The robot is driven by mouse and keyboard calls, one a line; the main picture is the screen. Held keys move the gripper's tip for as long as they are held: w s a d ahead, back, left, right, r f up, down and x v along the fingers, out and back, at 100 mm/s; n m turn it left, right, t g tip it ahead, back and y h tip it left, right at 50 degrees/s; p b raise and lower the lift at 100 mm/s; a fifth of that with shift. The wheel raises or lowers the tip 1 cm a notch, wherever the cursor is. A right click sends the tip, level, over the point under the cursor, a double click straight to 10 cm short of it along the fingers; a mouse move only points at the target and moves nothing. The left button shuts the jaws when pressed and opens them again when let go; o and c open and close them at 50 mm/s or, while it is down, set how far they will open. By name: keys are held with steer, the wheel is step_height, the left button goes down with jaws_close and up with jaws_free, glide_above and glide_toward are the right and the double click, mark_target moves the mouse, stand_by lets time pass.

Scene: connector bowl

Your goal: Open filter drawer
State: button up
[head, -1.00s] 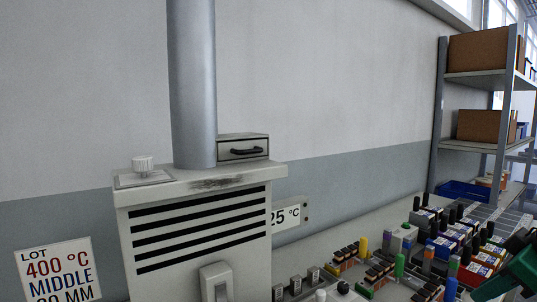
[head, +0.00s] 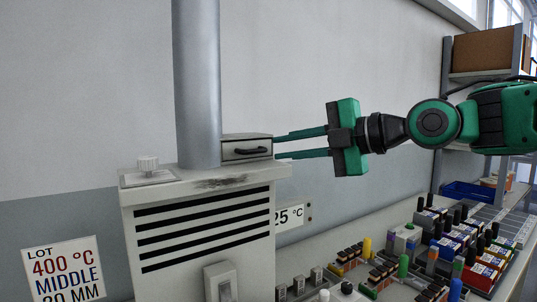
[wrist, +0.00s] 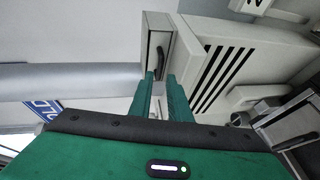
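The filter drawer (head: 246,152) is a small grey box front with a black handle (head: 252,151), on top of the grey cabinet beside the metal pipe. It looks shut. My gripper (head: 274,146) reaches in from the right, with its two green fingers apart, one above the other, and their tips near the drawer's right side. In the wrist view the drawer (wrist: 157,42) and its dark handle (wrist: 160,60) show just beyond my fingertips (wrist: 159,77). The fingers are open with nothing between them, and I cannot tell whether they touch the drawer.
A vertical metal pipe (head: 198,80) stands left of the drawer. The workbench at right holds several coloured connectors (head: 452,240). A shelf (head: 478,75) stands behind my arm.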

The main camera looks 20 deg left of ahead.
mark_target(259, 151)
steer(key=shift+x, duration=3.2)
steer(key=shift+d, duration=0.1)
jaws_close()
